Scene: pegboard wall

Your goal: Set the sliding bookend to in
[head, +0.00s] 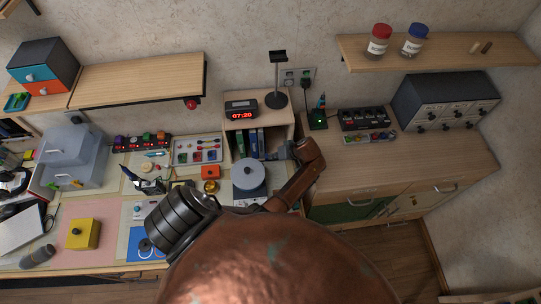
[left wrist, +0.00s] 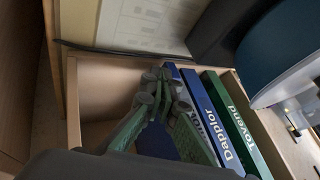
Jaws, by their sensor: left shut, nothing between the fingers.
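The sliding bookend cannot be clearly made out in either view. My left gripper (head: 272,154) is at the cubby's open front, right of the books. In the left wrist view, my left gripper (left wrist: 160,82) is shut and empty, its fingertips beside the books' ends. A blue book (left wrist: 212,120) and a green book (left wrist: 243,127) show there. The fingers partly cover another blue surface (left wrist: 156,142); contact cannot be told. My right gripper is out of view.
A digital clock (head: 241,109) and a black stand (head: 276,92) are on top of the cubby. A round grey-blue object (head: 249,174) stands close in front of the books.

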